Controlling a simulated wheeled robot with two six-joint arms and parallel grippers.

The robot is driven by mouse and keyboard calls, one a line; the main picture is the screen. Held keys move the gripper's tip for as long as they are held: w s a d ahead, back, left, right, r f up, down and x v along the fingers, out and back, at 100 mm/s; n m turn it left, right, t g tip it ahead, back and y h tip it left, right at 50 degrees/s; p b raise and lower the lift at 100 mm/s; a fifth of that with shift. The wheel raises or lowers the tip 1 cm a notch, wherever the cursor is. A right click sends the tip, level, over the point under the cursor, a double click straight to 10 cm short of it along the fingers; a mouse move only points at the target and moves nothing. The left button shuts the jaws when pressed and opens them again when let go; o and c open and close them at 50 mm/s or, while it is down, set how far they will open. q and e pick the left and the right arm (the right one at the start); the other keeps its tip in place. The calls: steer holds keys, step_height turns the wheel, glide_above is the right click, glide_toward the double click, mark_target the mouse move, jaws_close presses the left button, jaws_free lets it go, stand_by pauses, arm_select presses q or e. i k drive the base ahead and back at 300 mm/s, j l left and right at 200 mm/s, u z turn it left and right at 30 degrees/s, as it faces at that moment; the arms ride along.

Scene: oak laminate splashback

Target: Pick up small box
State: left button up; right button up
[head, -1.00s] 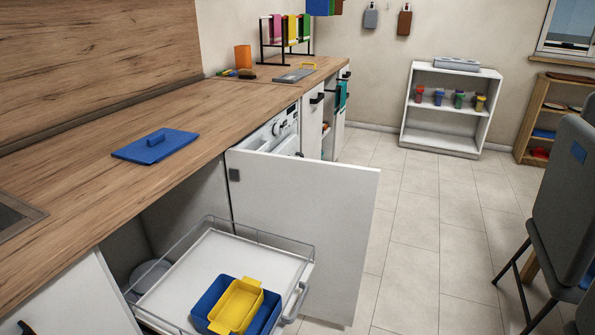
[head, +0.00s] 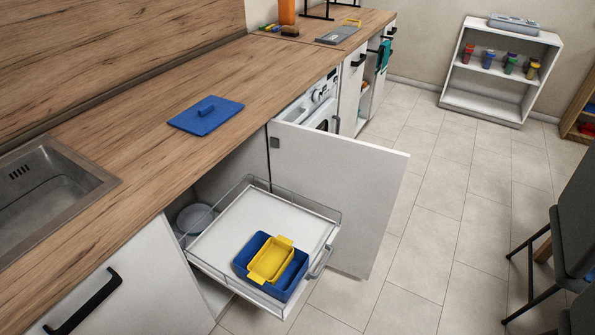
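A small yellow box (head: 270,261) with tab handles sits inside a larger blue box (head: 291,281). Both are on the white pull-out drawer (head: 262,215) with a wire rail, which stands out of the cabinet below the counter. Neither of my grippers shows in the head view.
The white cabinet door (head: 345,195) stands open to the right of the drawer. A sink (head: 45,195) is set in the counter (head: 140,165) at the left. Dark chairs (head: 575,225) stand at the right. The tiled floor (head: 430,230) between is clear.

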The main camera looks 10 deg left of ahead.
mark_target(273, 259)
steer(key=u, duration=0.4)
steer(key=i+l+u, duration=0.15)
steer(key=l+u, duration=0.15)
steer(key=u, duration=0.15)
steer(key=l+u, duration=0.4)
steer(key=i+l+u, duration=0.1)
steer(key=l+u, duration=0.15)
steer(key=u, duration=0.2)
steer(key=l+u, duration=0.4)
